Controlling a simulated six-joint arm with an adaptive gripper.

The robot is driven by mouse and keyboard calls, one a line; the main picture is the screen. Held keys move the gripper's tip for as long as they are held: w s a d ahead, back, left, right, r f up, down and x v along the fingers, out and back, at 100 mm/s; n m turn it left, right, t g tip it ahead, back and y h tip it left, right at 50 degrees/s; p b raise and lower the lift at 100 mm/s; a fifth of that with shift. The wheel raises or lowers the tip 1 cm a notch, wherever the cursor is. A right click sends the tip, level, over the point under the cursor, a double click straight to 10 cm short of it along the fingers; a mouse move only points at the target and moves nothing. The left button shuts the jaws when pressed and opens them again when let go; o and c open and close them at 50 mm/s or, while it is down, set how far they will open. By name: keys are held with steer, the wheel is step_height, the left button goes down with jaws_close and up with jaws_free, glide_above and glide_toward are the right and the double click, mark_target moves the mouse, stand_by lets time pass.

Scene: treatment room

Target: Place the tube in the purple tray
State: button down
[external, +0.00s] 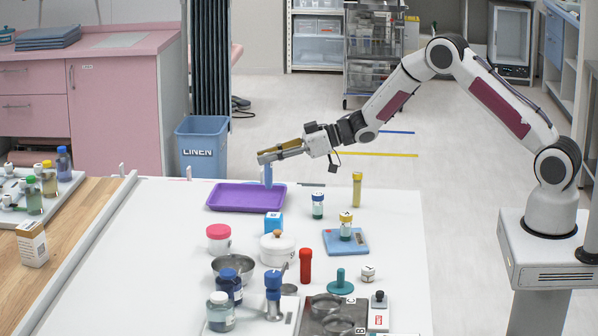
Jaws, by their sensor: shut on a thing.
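My gripper (268,157) is shut on a blue tube (268,175) in the external view, reaching in from the right. The tube is upright and its upper end is hidden by the fingers. Its lower end shows against the back right part of the purple tray (232,202). I cannot tell whether the tube touches the tray floor. The tray is shallow, rectangular and looks empty apart from the tube over it, at the far side of the white table.
A blue box (273,223), a pink-lidded jar (219,238) and a white pot (276,250) stand in front. A linen bin (203,150) is behind the table.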

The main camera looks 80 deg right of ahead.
steer(key=shift+f, duration=1.85)
steer(key=shift+f, duration=0.15)
steer(key=c, duration=1.9)
jaws_free()
steer(key=s, duration=0.2)
step_height(320, 180, up, 8)
glide_above(269, 168)
steer(key=s+d, duration=0.2)
steer(key=s, duration=0.1)
steer(key=shift+w+a, duration=0.2)
